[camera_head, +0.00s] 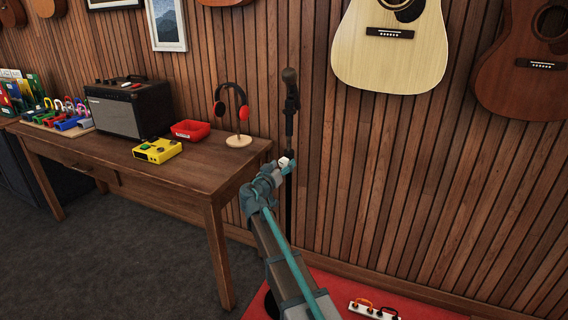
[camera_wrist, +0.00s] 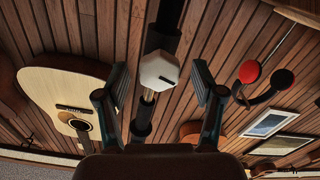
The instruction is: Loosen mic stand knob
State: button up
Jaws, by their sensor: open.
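The mic stand (camera_head: 289,118) stands upright against the slatted wall, with a microphone (camera_head: 290,76) at its top. Its white faceted knob (camera_head: 284,162) shows just beyond the end of my arm. In the wrist view the white knob (camera_wrist: 159,71) sits on the dark stand pole (camera_wrist: 141,130), between my two fingers and slightly beyond their tips. My gripper (camera_wrist: 159,78) is open, with one finger on each side of the knob and a visible gap to both. In the head view my gripper (camera_head: 276,171) is partly hidden behind my own wrist.
Guitars (camera_head: 388,50) hang on the wall at right. A red mat (camera_head: 335,288) covers the floor below.

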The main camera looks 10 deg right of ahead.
jog(key=shift+w+d, duration=0.45)
jog(key=shift+w, duration=0.15)
jog(key=shift+c, duration=0.3)
jog(key=c, duration=1.1)
jog(key=shift+f+n+b, duration=0.1)
jog(key=shift+n+b, duration=0.55)
jog(key=shift+n, duration=0.95)
jog(key=o, duration=1.2)
jog(key=shift+c, duration=0.2)
jog(key=v, duration=1.2)
